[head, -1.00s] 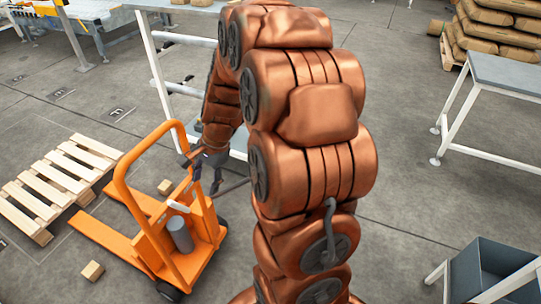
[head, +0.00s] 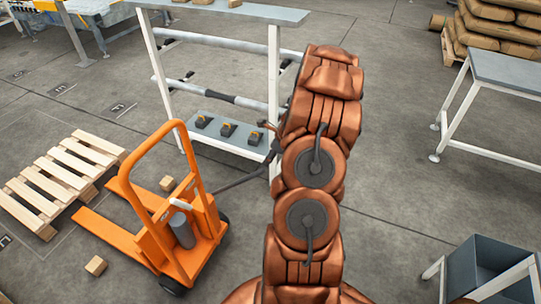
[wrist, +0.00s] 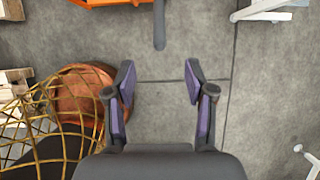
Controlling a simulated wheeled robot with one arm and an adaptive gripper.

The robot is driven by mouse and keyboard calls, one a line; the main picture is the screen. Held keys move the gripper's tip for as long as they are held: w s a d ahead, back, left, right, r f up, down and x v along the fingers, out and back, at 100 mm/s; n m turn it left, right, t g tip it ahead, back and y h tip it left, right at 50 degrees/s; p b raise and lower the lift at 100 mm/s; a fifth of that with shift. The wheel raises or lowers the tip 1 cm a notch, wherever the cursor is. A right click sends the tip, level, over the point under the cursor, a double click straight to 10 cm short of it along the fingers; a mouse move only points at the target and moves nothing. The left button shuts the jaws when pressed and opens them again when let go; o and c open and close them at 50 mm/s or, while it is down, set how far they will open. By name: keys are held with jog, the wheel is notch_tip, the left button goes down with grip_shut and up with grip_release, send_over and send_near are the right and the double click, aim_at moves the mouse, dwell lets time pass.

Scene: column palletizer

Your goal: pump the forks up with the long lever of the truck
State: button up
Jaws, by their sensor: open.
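The orange truck (head: 180,235) stands at the left in the head view, with its upright hoop handle and low forks (head: 105,235). Its long dark lever (head: 240,182) sticks out to the right, sloping slightly up toward my arm. In the wrist view the lever (wrist: 159,25) points down from the top edge, its rounded end ahead of the gap between my fingers. My gripper (wrist: 159,73) is open and empty, apart from the lever. In the head view my gripper is mostly hidden by my arm near the lever's outer end.
A wooden pallet (head: 60,180) and small brown blocks (head: 95,266) lie around the forks. A shelf rack (head: 276,100) with dark items stands behind the lever. A table (head: 505,75) is at right. Yellow netting (wrist: 50,105) shows at left in the wrist view.

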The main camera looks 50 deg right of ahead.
aim_at(258, 173)
jog(key=shift+b+x, duration=2.8)
jog(key=shift+x, duration=4.15)
jog(key=shift+a, duration=0.1)
jog(key=shift+c, duration=0.4)
grip_shut()
